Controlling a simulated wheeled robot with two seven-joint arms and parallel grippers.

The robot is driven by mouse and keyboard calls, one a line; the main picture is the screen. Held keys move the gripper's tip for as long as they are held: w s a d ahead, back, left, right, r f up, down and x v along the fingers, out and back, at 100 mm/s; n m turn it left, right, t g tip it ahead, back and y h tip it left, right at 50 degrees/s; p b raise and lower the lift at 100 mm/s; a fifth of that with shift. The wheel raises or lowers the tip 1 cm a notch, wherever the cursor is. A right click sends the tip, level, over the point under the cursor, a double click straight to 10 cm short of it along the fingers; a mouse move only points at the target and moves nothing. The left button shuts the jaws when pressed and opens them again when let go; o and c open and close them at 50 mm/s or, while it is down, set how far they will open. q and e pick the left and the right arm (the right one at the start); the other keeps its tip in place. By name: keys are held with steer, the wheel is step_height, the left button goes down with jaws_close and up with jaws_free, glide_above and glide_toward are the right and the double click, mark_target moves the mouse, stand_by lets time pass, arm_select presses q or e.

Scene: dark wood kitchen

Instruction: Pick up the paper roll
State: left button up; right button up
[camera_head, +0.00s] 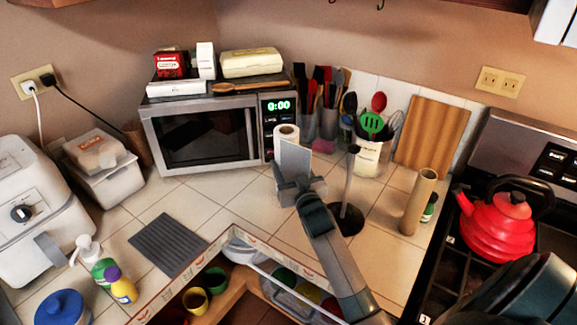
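One pale grey finger shows against the roll. I cannot tell whether the gripper touches the roll or how far its fingers are apart. A bare brown cardboard tube (418,202) stands upright farther right on the counter. My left gripper is not in view.
A black stand with an upright rod (347,190) is just right of my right gripper. The microwave (205,138) is left of the roll; utensil holders (369,158) are behind. A red kettle (497,225) sits on the stove.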

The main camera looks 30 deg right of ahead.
mark_target(290, 132)
steer(key=shift+r+p, duration=2.75)
steer(key=shift+r, duration=0.7)
steer(key=shift+r, duration=0.1)
